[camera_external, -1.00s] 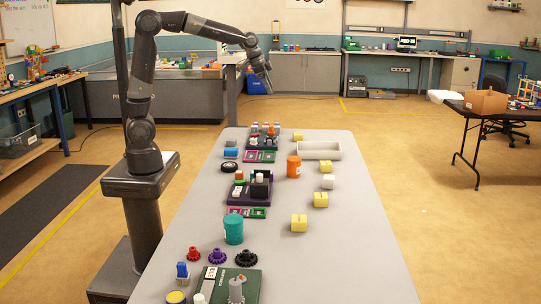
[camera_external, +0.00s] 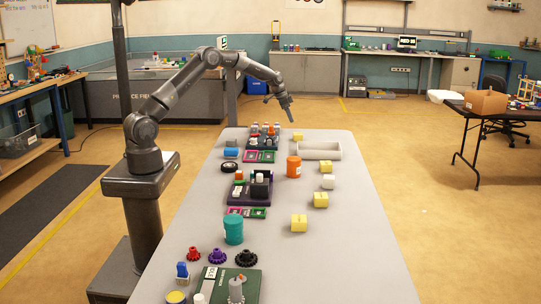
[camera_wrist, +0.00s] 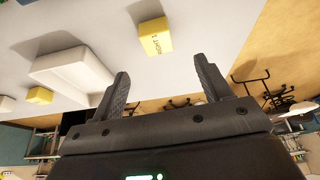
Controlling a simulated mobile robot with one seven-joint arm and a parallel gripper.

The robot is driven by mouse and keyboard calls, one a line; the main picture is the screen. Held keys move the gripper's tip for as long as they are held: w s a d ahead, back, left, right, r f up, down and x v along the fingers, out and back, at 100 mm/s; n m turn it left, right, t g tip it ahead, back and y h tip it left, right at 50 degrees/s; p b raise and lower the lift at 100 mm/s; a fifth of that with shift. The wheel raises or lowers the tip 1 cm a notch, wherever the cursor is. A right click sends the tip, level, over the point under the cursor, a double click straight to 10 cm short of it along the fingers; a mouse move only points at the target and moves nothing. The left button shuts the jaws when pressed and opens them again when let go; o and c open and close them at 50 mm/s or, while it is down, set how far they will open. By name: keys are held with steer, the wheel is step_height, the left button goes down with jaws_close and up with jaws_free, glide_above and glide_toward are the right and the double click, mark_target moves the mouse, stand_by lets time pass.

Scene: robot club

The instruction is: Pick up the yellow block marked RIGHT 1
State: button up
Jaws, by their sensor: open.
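A yellow block (camera_wrist: 155,37) shows in the wrist view beyond my fingers, with dark lettering that seems to start with RIGHT; the number is too small to read surely. It appears to be the far yellow block (camera_external: 298,137) at the table's far end in the external view. My gripper (camera_external: 290,118) is above the table's far edge, pointing down, apart from the block. In the wrist view my gripper (camera_wrist: 163,75) has its two fingers spread with nothing between them.
A pale open tray (camera_external: 319,151) lies beside the far block; it also shows in the wrist view (camera_wrist: 70,75). An orange container (camera_external: 293,167) and a white cube (camera_external: 328,182) stand nearer. Game pieces and dark trays fill the left side. The table's right strip is mostly clear.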

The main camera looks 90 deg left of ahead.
glide_above(297, 134)
steer(key=s+a, duration=0.1)
steer(key=s, duration=0.1)
step_height(297, 134, down, 5)
steer(key=shift+s+a, duration=0.15)
steer(key=x, duration=0.5)
steer(key=shift+d+f, duration=0.4)
steer(key=c, duration=1.1)
